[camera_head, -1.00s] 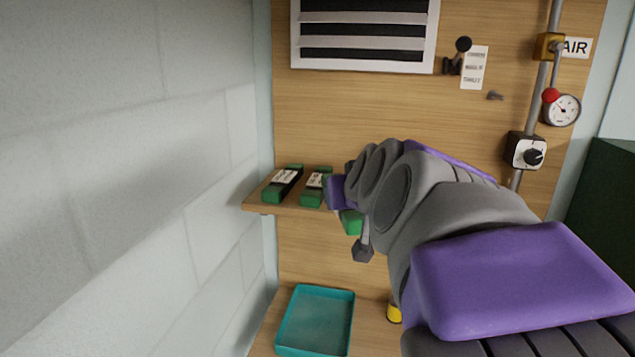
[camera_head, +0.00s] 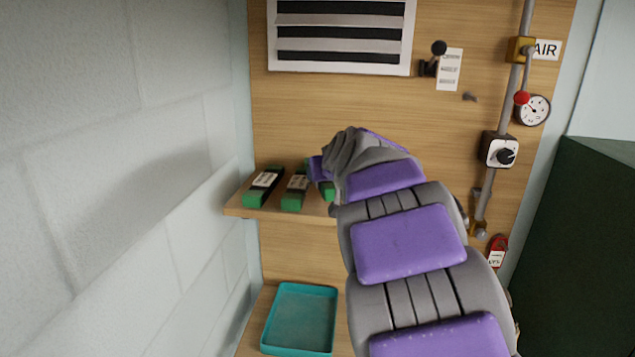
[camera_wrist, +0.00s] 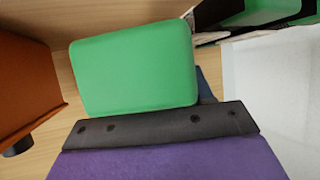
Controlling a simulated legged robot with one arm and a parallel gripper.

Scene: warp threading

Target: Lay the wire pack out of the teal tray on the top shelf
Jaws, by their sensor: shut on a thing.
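The held wire pack (camera_head: 327,191) shows as a small green end at the top shelf (camera_head: 238,211), right of two other packs. In the wrist view its green end (camera_wrist: 135,68) fills the middle, against the dark jaw. My gripper (camera_wrist: 165,122) is shut on this pack. My arm hides most of the gripper and pack in the head view. I cannot tell whether the pack touches the shelf. The teal tray (camera_head: 301,322) stands below on the lower surface and looks empty.
Two green and black labelled packs, a left one (camera_head: 263,187) and a middle one (camera_head: 295,190), lie on the shelf. A block wall (camera_head: 120,180) borders the left. An orange object (camera_wrist: 25,85) stands left in the wrist view. A pipe with gauge (camera_head: 533,109) is at right.

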